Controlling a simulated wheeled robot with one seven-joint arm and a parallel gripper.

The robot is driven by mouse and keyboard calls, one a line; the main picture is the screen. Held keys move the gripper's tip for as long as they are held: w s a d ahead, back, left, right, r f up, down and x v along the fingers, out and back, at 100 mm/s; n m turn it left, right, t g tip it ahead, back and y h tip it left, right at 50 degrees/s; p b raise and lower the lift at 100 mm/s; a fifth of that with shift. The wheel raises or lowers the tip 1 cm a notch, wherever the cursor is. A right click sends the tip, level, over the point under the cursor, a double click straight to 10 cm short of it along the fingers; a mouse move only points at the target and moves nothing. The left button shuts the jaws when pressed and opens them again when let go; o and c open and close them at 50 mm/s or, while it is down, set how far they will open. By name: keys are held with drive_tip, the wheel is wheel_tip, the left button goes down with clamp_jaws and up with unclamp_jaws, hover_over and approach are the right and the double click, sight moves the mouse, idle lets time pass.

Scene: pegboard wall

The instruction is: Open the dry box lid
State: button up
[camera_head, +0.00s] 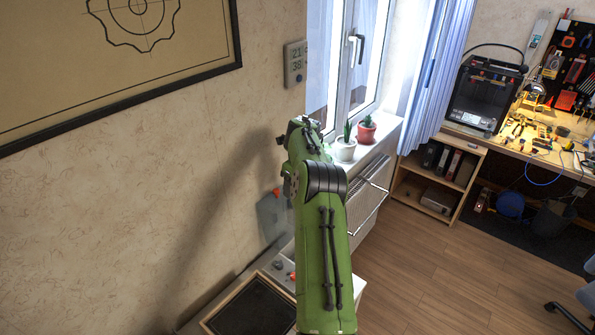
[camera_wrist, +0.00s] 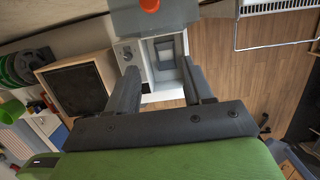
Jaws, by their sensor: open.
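The dry box (camera_wrist: 181,85) is white with a grey inside, and in the wrist view its interior shows between my fingers. A grey lid (camera_wrist: 180,15) with an orange knob (camera_wrist: 150,4) stands raised at the box's far edge. In the head view the lid (camera_head: 270,222) is tilted up near the wall, and the box is mostly hidden behind my arm. My gripper (camera_wrist: 163,73) is open and empty, with its fingers apart above the box. I see no finger touching the lid.
A wood-framed dark panel (camera_wrist: 78,88) lies beside the box, with green and dark spools (camera_wrist: 25,65) farther left. A white radiator rack (camera_head: 368,195) is under the window sill with potted plants (camera_head: 345,148). The wooden floor (camera_head: 430,270) to the right is clear.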

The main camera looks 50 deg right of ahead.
wheel_tip(320, 180, up, 12)
drive_tip(key=s+p, duration=0.2)
drive_tip(key=shift+s+f, duration=0.15)
